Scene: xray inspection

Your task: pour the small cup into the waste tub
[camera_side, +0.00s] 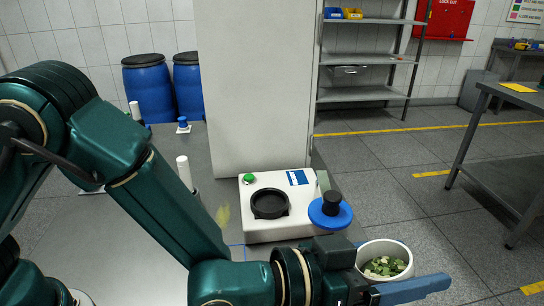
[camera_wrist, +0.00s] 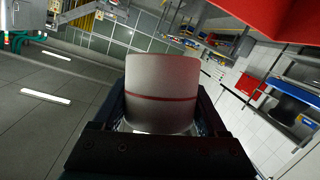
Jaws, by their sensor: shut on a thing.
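My gripper (camera_side: 400,285) is shut on a white cup (camera_side: 365,256) at the lower right of the side view. The near blue finger passes in front of the cup's lower part. The cup's mouth faces up, and green and pale pieces (camera_side: 384,266) lie inside it. In the wrist view the cup (camera_wrist: 162,85) stands between the jaws (camera_wrist: 160,115), with a thin red line around its wall. Its contents are hidden there. I cannot make out the waste tub for certain in either view.
Behind the gripper stand a white device (camera_side: 285,222) with a black ring (camera_side: 269,204) and a blue disc with a black knob (camera_side: 330,210). A tall pale column (camera_side: 256,80) rises behind. Blue drums (camera_side: 149,88) stand at the back left. A large red surface (camera_wrist: 270,18) fills the wrist view's upper right.

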